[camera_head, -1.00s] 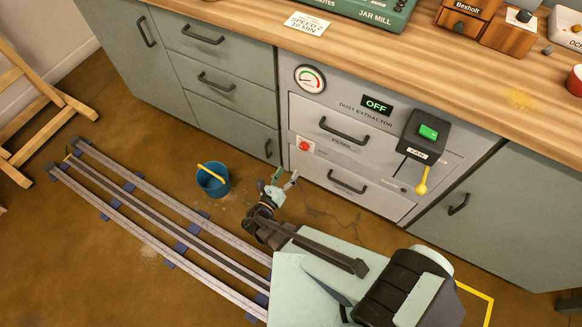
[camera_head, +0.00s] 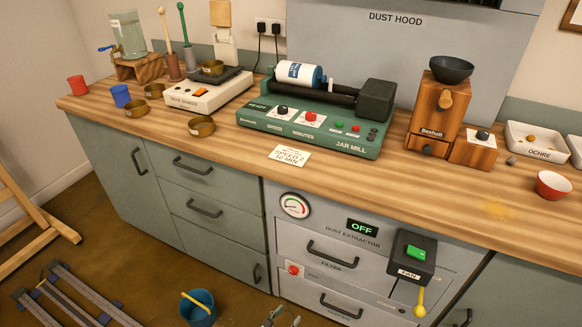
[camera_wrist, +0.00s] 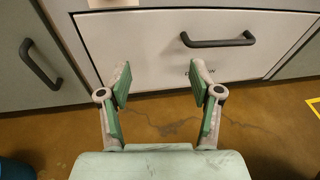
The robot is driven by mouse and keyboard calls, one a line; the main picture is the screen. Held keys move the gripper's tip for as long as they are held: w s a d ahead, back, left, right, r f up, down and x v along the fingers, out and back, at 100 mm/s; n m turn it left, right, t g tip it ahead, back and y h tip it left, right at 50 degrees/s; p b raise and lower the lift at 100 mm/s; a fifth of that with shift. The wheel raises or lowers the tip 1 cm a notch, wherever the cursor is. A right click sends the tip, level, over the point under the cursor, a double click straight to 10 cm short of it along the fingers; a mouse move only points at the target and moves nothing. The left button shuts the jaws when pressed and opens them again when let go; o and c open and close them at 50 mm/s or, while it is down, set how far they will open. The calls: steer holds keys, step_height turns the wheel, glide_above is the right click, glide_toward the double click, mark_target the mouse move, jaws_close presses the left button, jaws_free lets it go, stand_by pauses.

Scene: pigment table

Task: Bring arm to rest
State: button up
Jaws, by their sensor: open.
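My gripper (camera_wrist: 162,88) is open and empty in the wrist view, its two green-padded fingers apart. It is low in front of the bottom drawer (camera_wrist: 160,50) of the dust extractor cabinet, with floor visible beyond and below the fingers. In the head view only the fingertips (camera_head: 283,317) show at the bottom edge, below the bottom drawer. The rest of my arm is out of the head view. I cannot tell the exact gap between fingers and drawer front.
A blue bucket (camera_head: 197,308) stands on the floor left of my gripper. Rails (camera_head: 75,300) lie at lower left, near a wooden stand (camera_head: 30,215). The fan switch box (camera_head: 411,256) juts from the cabinet. The worktop (camera_head: 380,172) holds a jar mill (camera_head: 320,118) and other equipment.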

steer(key=s+d+f+m+g, duration=0.6)
steer(key=s+d+m+g, duration=0.4)
steer(key=s+d+m, duration=0.15)
steer(key=s+d+m+g+y, duration=0.4)
steer(key=s+m+g+y, duration=0.2)
steer(key=s+m+g, duration=0.5)
steer(key=s+d+r+m+t+y+p, duration=0.1)
steer(key=s+d+r+m+y+p, duration=0.1)
steer(key=r+m+p, duration=0.5)
step_height(320, 180, up, 5)
steer(key=d+y+p, duration=0.1)
steer(key=p, duration=0.4)
steer(key=shift+r+t, duration=0.15)
steer(key=shift+t, duration=0.15)
steer(key=shift+d, duration=0.1)
